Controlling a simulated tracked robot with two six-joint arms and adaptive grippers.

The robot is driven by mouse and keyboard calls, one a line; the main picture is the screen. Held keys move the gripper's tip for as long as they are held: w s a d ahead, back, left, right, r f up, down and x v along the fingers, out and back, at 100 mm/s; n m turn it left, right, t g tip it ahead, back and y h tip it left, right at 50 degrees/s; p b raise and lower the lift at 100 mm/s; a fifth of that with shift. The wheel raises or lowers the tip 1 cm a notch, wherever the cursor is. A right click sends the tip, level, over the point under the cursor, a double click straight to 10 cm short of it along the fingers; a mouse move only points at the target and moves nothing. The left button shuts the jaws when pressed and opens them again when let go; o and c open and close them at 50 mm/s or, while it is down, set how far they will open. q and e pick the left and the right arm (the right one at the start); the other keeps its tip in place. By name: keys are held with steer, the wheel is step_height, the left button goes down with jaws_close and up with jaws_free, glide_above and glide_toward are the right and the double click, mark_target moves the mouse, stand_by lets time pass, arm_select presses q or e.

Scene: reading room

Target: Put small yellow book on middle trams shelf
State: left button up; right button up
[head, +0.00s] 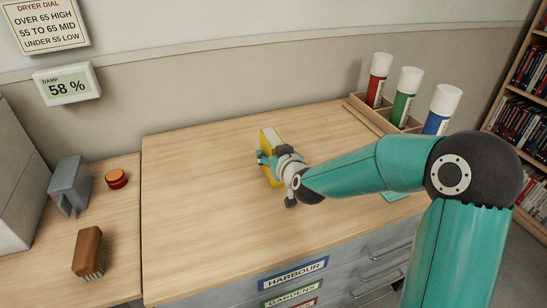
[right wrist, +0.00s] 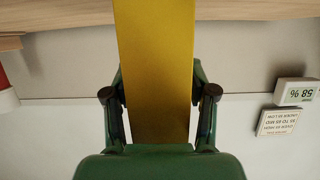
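The small yellow book (head: 268,141) stands upright over the middle of the wooden desk, partly hidden by my right gripper. My right gripper (head: 271,160) comes in from the right and is shut on the book. In the right wrist view, the yellow book (right wrist: 155,70) runs up between the two fingers of the right gripper (right wrist: 158,75), which meet its sides. I cannot tell whether its lower edge touches the desk. Bookshelves (head: 527,118) filled with books stand at the right edge; no trams label is readable. My left gripper is out of view.
The desk (head: 200,210) is mostly clear. A wooden rack (head: 365,113) with red, green and blue tubes stands at the back right. A brush (head: 88,250), a grey holder (head: 70,185) and a red round tin (head: 116,179) lie left. Drawers labelled HARBOUR (head: 293,273) and GARDENS are below.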

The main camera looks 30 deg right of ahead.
jaws_close()
steer(key=shift+r, duration=0.9)
step_height(320, 180, up, 18)
steer(key=p, duration=1)
